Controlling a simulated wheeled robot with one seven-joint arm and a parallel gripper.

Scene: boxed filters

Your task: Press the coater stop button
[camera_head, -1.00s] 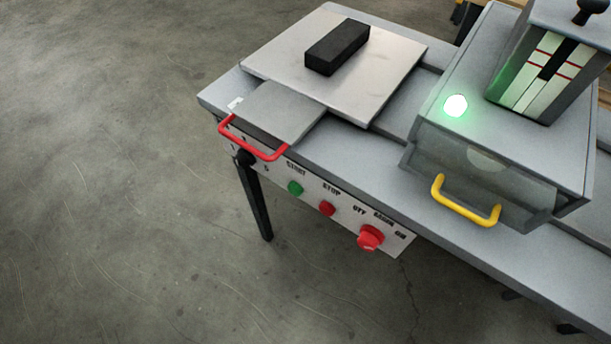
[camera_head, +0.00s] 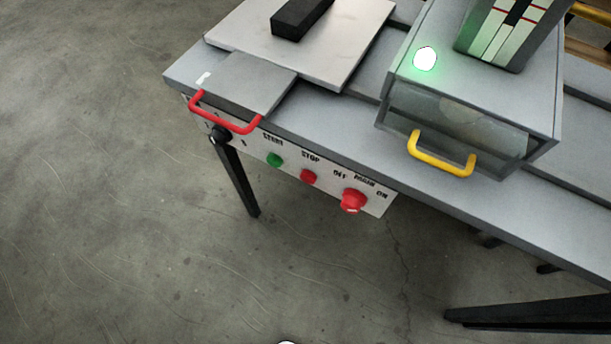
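The coater stop button (camera_head: 308,177) is a small round red button on the white control panel (camera_head: 330,196) at the front edge of the bench. The word STOP is printed above it. The green START button (camera_head: 274,159) is to its left. A larger red knob (camera_head: 353,201) with OFF and ON labels is to its right. My gripper is not in view; a small pale shape shows at the bottom edge, too little of it to identify.
A red handle (camera_head: 225,119) sticks out above the panel's left end. A grey box with a yellow handle (camera_head: 440,158) and a lit green lamp (camera_head: 425,58) stands on the bench (camera_head: 330,130). The concrete floor (camera_head: 150,250) in front is clear.

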